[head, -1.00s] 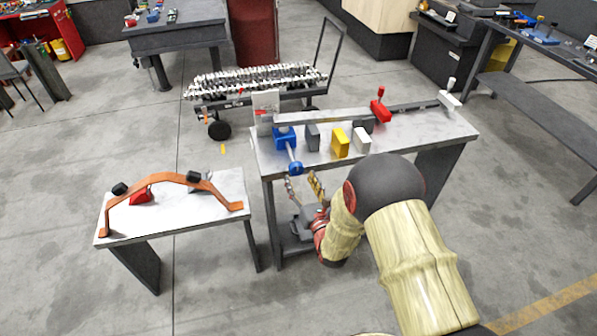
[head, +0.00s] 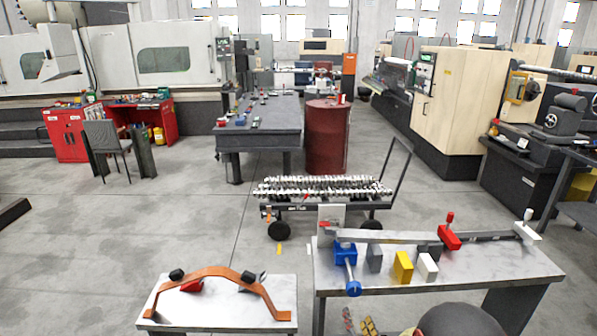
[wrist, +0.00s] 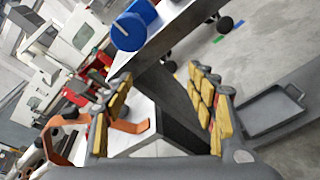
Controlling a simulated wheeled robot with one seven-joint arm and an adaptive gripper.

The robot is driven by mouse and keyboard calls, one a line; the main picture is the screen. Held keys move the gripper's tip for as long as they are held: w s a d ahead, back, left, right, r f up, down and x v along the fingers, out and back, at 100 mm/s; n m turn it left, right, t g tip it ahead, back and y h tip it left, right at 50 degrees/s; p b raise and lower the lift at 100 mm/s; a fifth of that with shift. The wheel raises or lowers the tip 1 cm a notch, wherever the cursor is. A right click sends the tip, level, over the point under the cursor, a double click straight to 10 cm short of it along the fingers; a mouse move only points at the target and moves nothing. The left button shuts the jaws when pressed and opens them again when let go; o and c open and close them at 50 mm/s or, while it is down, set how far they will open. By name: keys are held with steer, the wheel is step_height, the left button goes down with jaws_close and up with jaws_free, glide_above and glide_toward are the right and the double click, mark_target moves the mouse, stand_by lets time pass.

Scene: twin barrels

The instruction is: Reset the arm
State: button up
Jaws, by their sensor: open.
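My gripper's fingers show at the bottom edge of the head view (head: 358,323), just in front of the right table and below the blue clamp's round knob. In the wrist view my gripper (wrist: 160,76) is open, its yellow-padded fingers wide apart with nothing held between them. A dark part of my arm (head: 462,321) shows at the bottom of the head view; the rest of the arm is out of frame. The blue knob (wrist: 128,32) shows beyond the fingers in the wrist view, apart from them.
The right table (head: 480,281) bears a long bar clamp (head: 385,237), a yellow block (head: 403,267), and grey and white blocks. The left table (head: 222,312) bears an orange arched bracket (head: 215,271). A gap separates the tables. A loaded cart (head: 330,208) and red barrel (head: 327,135) stand behind.

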steer(key=s+f+m+g, duration=0.5)
steer(key=f+m, duration=0.2)
steer(key=f, duration=0.2)
steer(key=s+d+r+m+g+h, duration=0.1)
steer(key=s+d+r+m+g, duration=0.15)
steer(key=s+m+g, duration=0.45)
steer(key=s+a+r+m, duration=0.1)
steer(key=s+r+m, duration=0.4)
steer(key=r, duration=0.6)
steer(key=s+a+r+m+t, duration=0.1)
steer(key=s+r+m, duration=0.4)
steer(key=s+r, duration=0.4)
steer(key=s+r+m, duration=0.4)
steer(key=s+r, duration=0.3)
steer(key=r, duration=0.6)
steer(key=shift+s+a+r+m+t, duration=0.2)
steer(key=shift+a+r+m+t, duration=0.1)
steer(key=shift+a+r+m, duration=0.1)
steer(key=shift+f, duration=0.1)
